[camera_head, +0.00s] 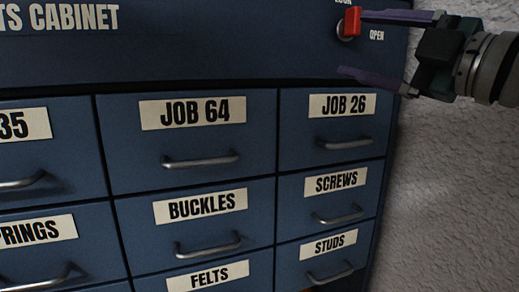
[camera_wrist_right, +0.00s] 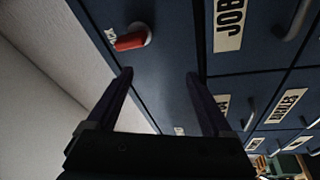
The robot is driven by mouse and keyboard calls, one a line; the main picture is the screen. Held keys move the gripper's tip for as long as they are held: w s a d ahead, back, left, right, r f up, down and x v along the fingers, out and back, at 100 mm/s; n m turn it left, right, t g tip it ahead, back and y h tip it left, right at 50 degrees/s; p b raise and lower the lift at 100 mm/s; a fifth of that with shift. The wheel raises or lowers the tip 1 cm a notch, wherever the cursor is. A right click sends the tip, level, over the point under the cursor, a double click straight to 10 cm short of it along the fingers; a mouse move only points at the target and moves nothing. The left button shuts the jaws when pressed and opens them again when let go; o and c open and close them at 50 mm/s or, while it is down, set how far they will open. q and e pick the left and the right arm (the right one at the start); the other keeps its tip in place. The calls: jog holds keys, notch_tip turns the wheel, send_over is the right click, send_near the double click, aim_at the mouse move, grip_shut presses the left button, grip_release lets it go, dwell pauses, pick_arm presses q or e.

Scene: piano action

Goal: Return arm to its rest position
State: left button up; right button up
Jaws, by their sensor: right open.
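My right gripper (camera_head: 350,43) comes in from the upper right in the head view, in front of the cabinet's right edge. Its two purple fingers are spread apart with nothing between them. It also shows in the right wrist view (camera_wrist_right: 159,73), open and empty. A red latch handle (camera_head: 352,21) sits on the cabinet's top panel, between a partly hidden label and the word OPEN. In the head view the upper fingertip overlaps it. In the wrist view the red handle (camera_wrist_right: 131,41) lies beyond the left fingertip, outside the jaws. My left gripper is not in view.
The blue parts cabinet (camera_head: 220,65) fills most of the head view. Its labelled drawers look shut, including JOB 64 (camera_head: 197,130) and JOB 26 (camera_head: 333,127), and their metal handles stick out. A rough pale wall (camera_head: 455,200) is at the right.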

jog(key=s+d+f+m+g+h, duration=0.1)
jog(key=s+f+m+h, duration=0.4)
jog(key=f+m, duration=0.3)
jog(key=s+d+f+m+g+h, duration=0.1)
jog(key=s+f+m+h, duration=0.35)
jog(key=f+m, duration=0.4)
jog(key=s+d+f+m+g+h, duration=0.1)
jog(key=s+f+m+g+h, duration=0.1)
jog(key=s+f+g, duration=0.9)
jog(key=s+f, duration=0.2)
jog(key=s, duration=0.5)
jog(key=s+f, duration=0.3)
jog(key=s, duration=0.5)
notch_tip(320, 180, up, 9)
jog(key=w+p, duration=0.1)
jog(key=p, duration=0.7)
jog(key=shift+w+r+m+p, duration=0.15)
jog(key=shift+w+m+p, duration=0.05)
jog(key=shift+m+p, duration=0.2)
jog(key=shift+y, duration=0.25)
